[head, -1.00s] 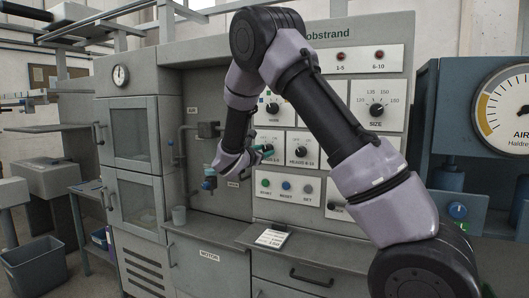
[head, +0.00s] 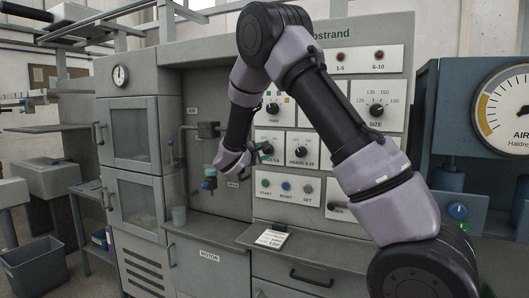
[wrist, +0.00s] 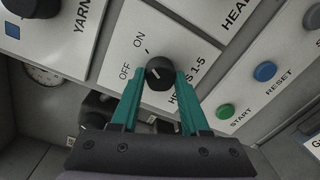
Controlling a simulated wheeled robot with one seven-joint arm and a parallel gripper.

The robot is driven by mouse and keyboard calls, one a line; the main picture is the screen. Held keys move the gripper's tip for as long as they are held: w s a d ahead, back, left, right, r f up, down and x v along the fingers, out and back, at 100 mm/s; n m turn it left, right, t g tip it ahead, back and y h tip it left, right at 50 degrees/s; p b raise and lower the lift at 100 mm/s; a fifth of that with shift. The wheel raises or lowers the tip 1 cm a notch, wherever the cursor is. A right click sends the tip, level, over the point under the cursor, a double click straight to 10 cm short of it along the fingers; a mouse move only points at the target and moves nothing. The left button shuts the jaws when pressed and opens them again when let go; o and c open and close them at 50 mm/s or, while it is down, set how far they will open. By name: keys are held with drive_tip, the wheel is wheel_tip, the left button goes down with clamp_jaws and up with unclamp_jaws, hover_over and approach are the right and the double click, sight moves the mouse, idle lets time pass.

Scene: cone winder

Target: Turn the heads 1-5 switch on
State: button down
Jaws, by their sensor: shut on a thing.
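The heads 1-5 switch is a round black knob (wrist: 159,72) on a white plate marked OFF, ON and HEADS 1-5. In the wrist view the knob sits between the two teal fingers of my gripper (wrist: 160,80), which is shut on it. The OFF and ON marks lie up and to the left of the knob. I cannot tell for sure which mark the knob points at. In the head view my gripper (head: 262,151) is at this plate, and my arm hides most of the knob.
The heads 6-10 switch (head: 302,158) is just to the right. Start (head: 264,183), reset (head: 286,186) and set (head: 308,189) buttons sit below. Lamps 1-5 (head: 340,57) and 6-10 (head: 379,55) look dark red.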

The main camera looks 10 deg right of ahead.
drive_tip(key=shift+m, duration=0.3)
drive_tip(key=shift+c, duration=2)
unclamp_jaws()
drive_tip(key=v, duration=1)
drive_tip(key=shift+s+a, duration=0.25)
drive_tip(key=shift+s, duration=0.05)
